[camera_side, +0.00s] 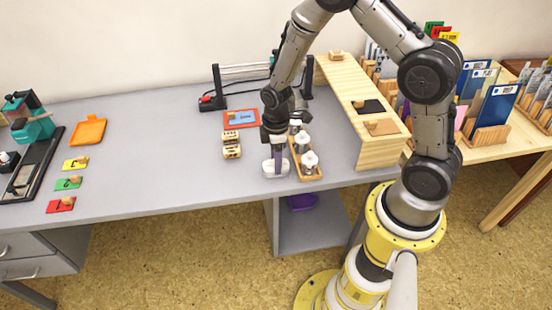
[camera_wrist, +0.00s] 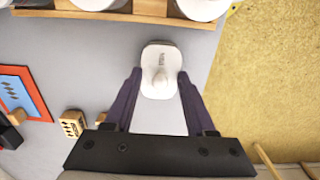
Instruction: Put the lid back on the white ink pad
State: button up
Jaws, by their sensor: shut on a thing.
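A white lid with rounded corners, a round knob and small dark print (camera_wrist: 158,52) lies between my fingertips in the wrist view. My gripper (camera_wrist: 160,76) is shut on it, one purple finger on each side. In the side view my gripper (camera_side: 277,156) points down at the front part of the grey desk, with a white rounded block (camera_side: 269,172) at its fingertips. I cannot separate lid from pad there, nor tell whether they touch. A pale patch (camera_wrist: 160,120) shows between the fingers in the wrist view; I cannot tell what it is.
A wooden rack (camera_side: 311,176) with white-topped round items stands just right of my gripper. A small wooden stamp holder (camera_side: 232,144) stands to the left, with a red-framed blue card (camera_side: 241,118) behind it. A wooden shelf (camera_side: 362,120) is further right. The desk's front edge is close.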

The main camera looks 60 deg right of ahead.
dwell(0.4)
jog(key=o, duration=1.5)
jog(key=shift+r, duration=3.5)
jog(key=shift+c, duration=0.2)
grip_shut()
jog(key=shift+f, duration=0.25)
